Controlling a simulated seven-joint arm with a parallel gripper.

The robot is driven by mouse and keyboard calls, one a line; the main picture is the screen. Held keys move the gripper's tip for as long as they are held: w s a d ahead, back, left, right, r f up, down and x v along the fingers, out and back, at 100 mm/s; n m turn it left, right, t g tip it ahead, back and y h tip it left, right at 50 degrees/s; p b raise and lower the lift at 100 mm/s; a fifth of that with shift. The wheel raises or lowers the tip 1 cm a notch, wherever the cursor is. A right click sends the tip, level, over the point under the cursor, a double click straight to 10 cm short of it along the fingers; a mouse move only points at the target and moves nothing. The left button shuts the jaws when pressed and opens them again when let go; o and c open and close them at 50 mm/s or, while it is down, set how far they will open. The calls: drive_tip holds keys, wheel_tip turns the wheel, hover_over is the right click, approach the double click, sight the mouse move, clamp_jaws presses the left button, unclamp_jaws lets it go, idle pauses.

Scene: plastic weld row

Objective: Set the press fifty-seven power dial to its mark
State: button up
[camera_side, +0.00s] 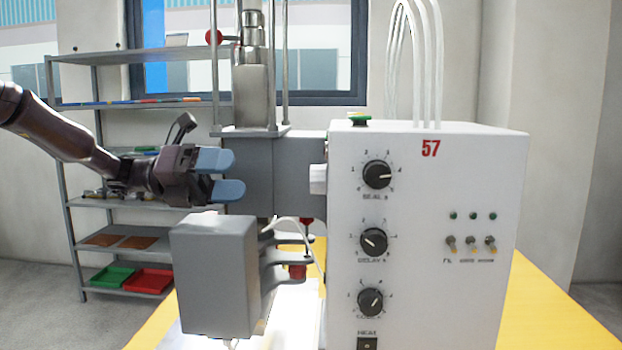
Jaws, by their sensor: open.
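The white control box of press 57 (428,158) stands at the right, with a red "57" near its top. Its front has a column of three black dials. The top dial (377,174), labelled like "SEAL", has its pointer toward the right. I cannot read "power" on any dial, nor make out a set mark. My gripper (233,175) is open and empty, left of the box and apart from the dials.
Toggle switches (470,245) and green lamps sit on the box's right side. A green button (360,119) tops the box. Shelves (72,170) stand behind.

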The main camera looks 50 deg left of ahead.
sight(311, 178)
drive_tip(key=x, duration=1.3)
drive_tip(key=c, duration=0.9)
